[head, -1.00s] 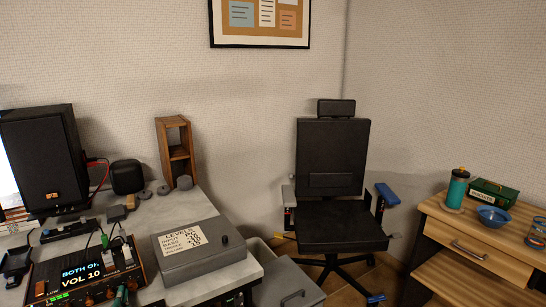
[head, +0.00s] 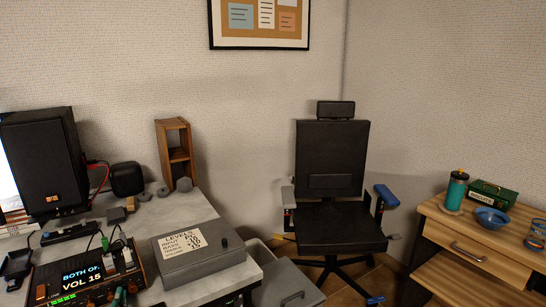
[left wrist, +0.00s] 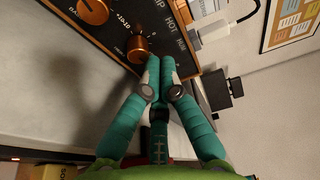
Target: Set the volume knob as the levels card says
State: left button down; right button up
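The amplifier (head: 42,272) stands at the lower left of the head view. Its display (head: 82,275) reads "VOL 15" under a cut-off line beginning "BOTH". The levels card (head: 184,245) lies on a grey box; its small text is hard to read, but the last line looks like 15. In the left wrist view, a copper knob (left wrist: 137,48) is on the black front panel, close beside my left gripper's fingertips (left wrist: 160,66). These teal fingers meet with nothing visible between them; contact with the knob is unclear. My right gripper is out of view.
A black speaker (head: 42,160), a small wooden shelf (head: 162,150) and the grey box (head: 222,252) are on the desk. Cables run behind the amplifier. An office chair (head: 332,160) stands right of the desk, and a wooden side table (head: 470,235) at the far right.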

pick_arm(q)
jog(key=v, duration=0.2)
jog(key=d+v, duration=0.1)
jog(key=v, duration=0.1)
jog(key=shift+s+d, duration=0.4)
jog(key=shift+s, duration=0.2)
